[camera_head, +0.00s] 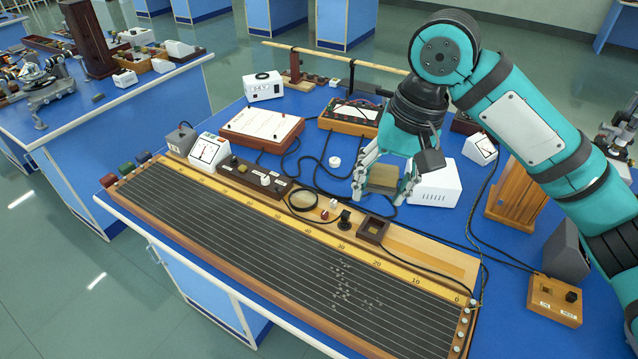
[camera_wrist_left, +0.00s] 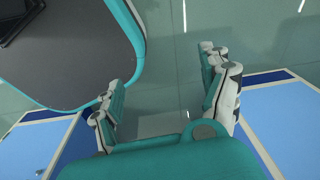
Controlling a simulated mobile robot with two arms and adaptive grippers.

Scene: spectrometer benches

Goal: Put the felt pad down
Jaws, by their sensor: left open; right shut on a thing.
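The felt pad (camera_head: 383,179) looks like a small brownish-olive block in the head view. My right gripper (camera_head: 380,192) points down over the blue bench and is shut on the pad, with a finger on either side of it. I cannot tell whether the pad touches the bench top. My left gripper (camera_wrist_left: 163,88) shows only in the left wrist view. Its fingers are wide apart with nothing between them, above the floor and beside blue furniture.
A long wired board (camera_head: 270,240) with a numbered scale fills the bench front. A white box (camera_head: 437,184) stands close right of my right gripper. Black cables (camera_head: 312,160) lie to its left. A wooden block (camera_head: 515,196) stands farther right.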

